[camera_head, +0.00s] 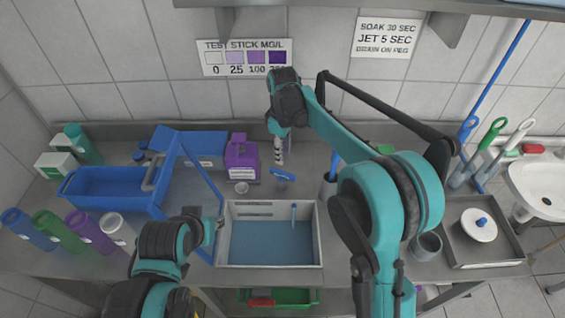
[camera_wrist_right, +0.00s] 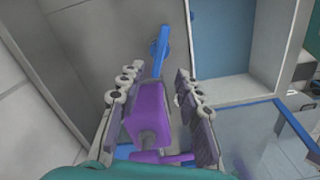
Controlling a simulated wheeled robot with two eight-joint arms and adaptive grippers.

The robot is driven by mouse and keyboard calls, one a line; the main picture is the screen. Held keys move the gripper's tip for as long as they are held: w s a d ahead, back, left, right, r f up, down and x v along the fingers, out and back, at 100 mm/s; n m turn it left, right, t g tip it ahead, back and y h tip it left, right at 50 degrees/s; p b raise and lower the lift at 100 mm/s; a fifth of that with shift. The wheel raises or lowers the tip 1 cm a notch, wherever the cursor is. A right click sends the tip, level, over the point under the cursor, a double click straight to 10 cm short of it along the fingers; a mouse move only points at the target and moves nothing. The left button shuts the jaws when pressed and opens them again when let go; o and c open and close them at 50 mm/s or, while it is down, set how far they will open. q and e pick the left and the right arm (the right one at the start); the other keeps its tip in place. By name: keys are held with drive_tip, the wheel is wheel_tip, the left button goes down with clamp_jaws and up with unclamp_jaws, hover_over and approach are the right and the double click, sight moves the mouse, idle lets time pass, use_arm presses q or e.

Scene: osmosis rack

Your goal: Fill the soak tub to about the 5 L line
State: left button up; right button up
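The soak tub (camera_head: 318,238) is a pale rectangular tub at the front middle of the counter. Bluish water or a blue floor shows inside; I cannot tell which, and no litre marks are readable. My right gripper (camera_head: 279,158) points down behind the tub, right of the purple jug (camera_head: 241,158). In the right wrist view its fingers (camera_wrist_right: 158,110) are apart, with a purple block-like part (camera_wrist_right: 147,112) between them; contact is unclear. A blue handle-like piece (camera_head: 283,174) lies just below. My left gripper (camera_head: 214,223) is by the tub's left wall, fingertips unclear.
A blue crate (camera_head: 110,190) and several bottles, including a green one (camera_head: 56,229), stand left. A grey tray (camera_head: 485,258) and a white sink (camera_head: 541,185) are right. My right arm hides counter behind it.

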drive_tip(key=shift+r, duration=1.25)
idle(6.8)
